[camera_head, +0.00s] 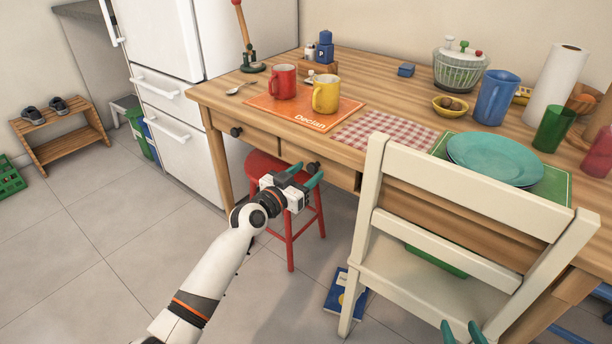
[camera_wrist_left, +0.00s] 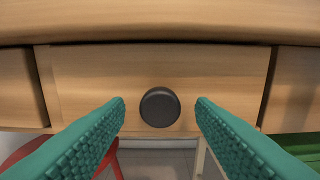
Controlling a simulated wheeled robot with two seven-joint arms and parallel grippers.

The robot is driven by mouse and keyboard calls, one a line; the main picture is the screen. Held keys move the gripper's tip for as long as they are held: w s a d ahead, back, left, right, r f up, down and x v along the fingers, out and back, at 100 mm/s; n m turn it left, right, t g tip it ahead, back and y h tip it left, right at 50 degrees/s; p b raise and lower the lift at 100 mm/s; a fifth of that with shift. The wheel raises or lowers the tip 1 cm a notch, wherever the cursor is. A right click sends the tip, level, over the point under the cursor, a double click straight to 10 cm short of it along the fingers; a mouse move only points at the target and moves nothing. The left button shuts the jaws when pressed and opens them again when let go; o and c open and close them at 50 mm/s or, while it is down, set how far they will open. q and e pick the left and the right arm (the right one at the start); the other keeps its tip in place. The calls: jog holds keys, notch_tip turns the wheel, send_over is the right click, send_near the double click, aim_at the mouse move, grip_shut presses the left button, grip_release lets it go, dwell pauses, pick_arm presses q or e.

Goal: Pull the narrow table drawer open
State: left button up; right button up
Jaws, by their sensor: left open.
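The narrow drawer (camera_head: 336,174) is in the wooden table's front, left of the cream chair. It looks shut, with its front (camera_wrist_left: 90,85) filling the middle of the left wrist view. Its round dark knob (camera_head: 313,167) also shows in that view (camera_wrist_left: 160,107). My left gripper (camera_head: 307,174) is open at the drawer front. Its teal fingers (camera_wrist_left: 160,110) stand on either side of the knob, with visible gaps on both sides. My right gripper (camera_head: 462,331) shows only as two teal fingertips, spread apart, at the bottom edge in front of the chair.
A red stool (camera_head: 291,226) stands under the drawer. The cream chair (camera_head: 470,215) blocks the table's right part. A wider drawer (camera_head: 258,143) with its own knob is to the left. A blue book (camera_head: 345,290) lies on the floor.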

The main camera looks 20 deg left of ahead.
pick_arm(q)
jog(key=shift+w+d, duration=0.1)
jog(key=shift+w, duration=0.1)
grip_shut()
jog(key=shift+s, duration=0.15)
